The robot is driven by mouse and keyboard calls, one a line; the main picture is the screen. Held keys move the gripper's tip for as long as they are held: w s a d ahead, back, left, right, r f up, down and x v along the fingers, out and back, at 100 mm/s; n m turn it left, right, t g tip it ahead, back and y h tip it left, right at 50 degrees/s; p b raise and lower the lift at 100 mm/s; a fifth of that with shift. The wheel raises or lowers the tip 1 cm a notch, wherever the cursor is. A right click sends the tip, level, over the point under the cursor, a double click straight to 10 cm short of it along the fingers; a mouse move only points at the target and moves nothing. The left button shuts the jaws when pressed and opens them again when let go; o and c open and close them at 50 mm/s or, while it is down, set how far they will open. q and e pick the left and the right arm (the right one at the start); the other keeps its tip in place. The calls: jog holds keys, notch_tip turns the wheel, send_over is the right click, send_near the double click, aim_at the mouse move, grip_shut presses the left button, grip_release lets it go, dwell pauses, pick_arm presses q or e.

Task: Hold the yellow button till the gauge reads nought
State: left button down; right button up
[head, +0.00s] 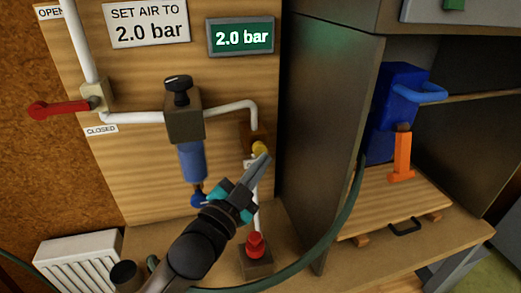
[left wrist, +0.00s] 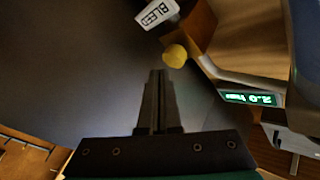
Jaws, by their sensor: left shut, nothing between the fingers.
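The yellow button (head: 260,148) sits on a small brown block on the wooden panel, at the end of the white pipe. In the left wrist view the yellow button (left wrist: 175,56) is just beyond my fingertips, beside a label reading BLEED (left wrist: 155,12). My left gripper (head: 262,160) is shut and empty, its tips close to the button; I cannot tell whether they touch it. The green gauge (head: 240,37) reads 2.0 bar, and the gauge also shows in the left wrist view (left wrist: 248,98). My right gripper is not in view.
A sign (head: 146,22) says SET AIR TO 2.0 bar. A red lever (head: 57,109) points left near CLOSED. A regulator with black knob (head: 178,85) and blue bowl stands left of the button. A red fitting (head: 255,245) is below. A dark cabinet wall (head: 320,130) stands right.

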pick_arm(q)
jog(key=shift+w+a, duration=0.1)
jog(key=shift+w, duration=0.25)
jog(key=shift+w+a, duration=0.2)
jog(key=shift+w, duration=0.35)
dwell(2.7)
jog(key=shift+s, duration=0.1)
dwell(0.8)
jog(key=shift+s+d+p, duration=0.3)
jog(key=shift+s+p, duration=0.3)
jog(key=shift+s, duration=0.25)
jog(key=s, duration=0.1)
jog(key=s+d+p, duration=0.1)
jog(key=s, duration=0.2)
jog(key=shift+s+d+p, duration=0.3)
jog(key=shift+s, duration=0.1)
